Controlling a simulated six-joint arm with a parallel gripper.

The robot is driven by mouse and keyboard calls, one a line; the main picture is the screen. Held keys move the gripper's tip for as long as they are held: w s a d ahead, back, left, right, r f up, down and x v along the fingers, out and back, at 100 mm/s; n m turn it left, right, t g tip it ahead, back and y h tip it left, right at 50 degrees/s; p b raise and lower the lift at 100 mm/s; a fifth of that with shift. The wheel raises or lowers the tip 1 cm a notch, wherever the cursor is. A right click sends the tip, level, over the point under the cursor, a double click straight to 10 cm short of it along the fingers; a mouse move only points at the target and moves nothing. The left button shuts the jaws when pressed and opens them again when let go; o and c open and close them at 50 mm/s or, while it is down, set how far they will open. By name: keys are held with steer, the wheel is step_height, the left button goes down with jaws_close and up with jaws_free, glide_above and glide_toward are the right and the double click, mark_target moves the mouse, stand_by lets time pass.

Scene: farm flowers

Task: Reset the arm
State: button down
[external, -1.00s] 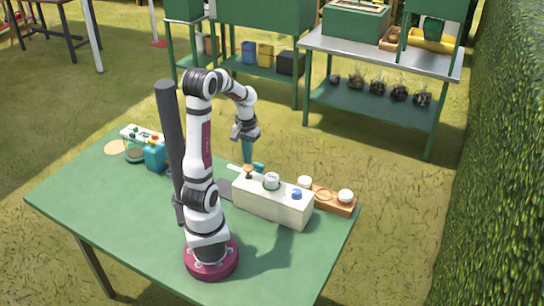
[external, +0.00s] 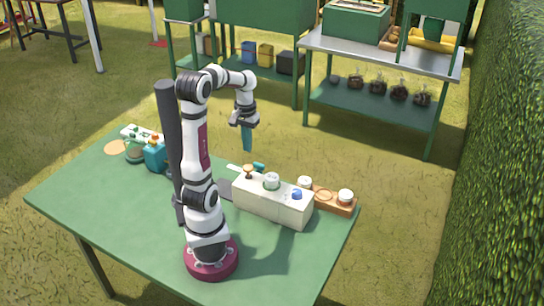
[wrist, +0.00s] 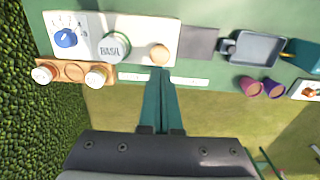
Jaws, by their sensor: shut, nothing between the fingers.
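My gripper (external: 247,138) is shut and empty, pointing down above the far side of the green table (external: 100,205). In the wrist view its teal fingers (wrist: 160,75) are together, with their tips just below the wooden knob of the white box in the picture. The white box (external: 270,206) stands on the table to the right of my arm. It carries a wooden knob (external: 248,171), a round jar-like lid marked BASIL (wrist: 113,47) and a blue dial (wrist: 66,38).
A wooden tray (external: 337,205) with white-topped round pieces lies beside the box. A dark post (external: 170,140) rises close to my arm. The table's front left is clear.

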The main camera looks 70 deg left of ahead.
steer(key=shift+r, duration=0.45)
steer(key=s+d+m+y, duration=0.1)
steer(key=s+d+m, duration=0.2)
steer(key=d+m, duration=0.4)
steer(key=s+d+f+m, duration=0.1)
steer(key=s+d+m, duration=0.2)
steer(key=d+m, duration=0.4)
steer(key=d, duration=0.5)
steer(key=shift+d+f+m+y, duration=0.15)
steer(key=shift+d+m+y, duration=0.15)
steer(key=shift+y, duration=0.1)
